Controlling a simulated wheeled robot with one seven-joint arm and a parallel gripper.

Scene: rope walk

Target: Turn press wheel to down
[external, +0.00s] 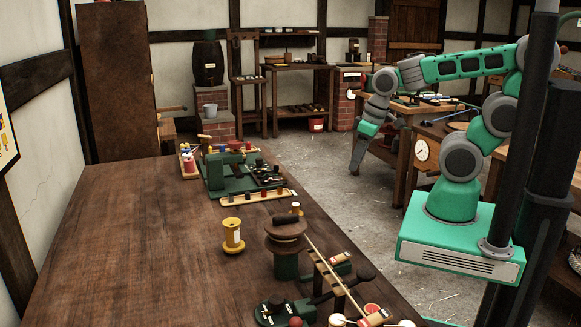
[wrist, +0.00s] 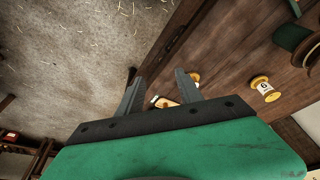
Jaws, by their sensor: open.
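My gripper (external: 358,160) hangs in the air to the right of the long wooden table, pointing down, apart from everything on it. In the wrist view the two fingers of my gripper (wrist: 158,92) stand apart with nothing between them. A green press-like machine (external: 215,175) with dark parts stands on the table at its far end. A green stand with a round brown wooden top and dark handle (external: 286,229) stands nearer the camera. I cannot tell for sure which of these carries the press wheel, or its setting.
The long table (external: 130,240) has bare wood on its left. A yellow spool (external: 233,236) stands mid-table; a yellow spool also shows in the wrist view (wrist: 264,86). A green device with a black-knobbed lever (external: 366,273) lies at the front. Open floor (external: 330,200) lies right of the table.

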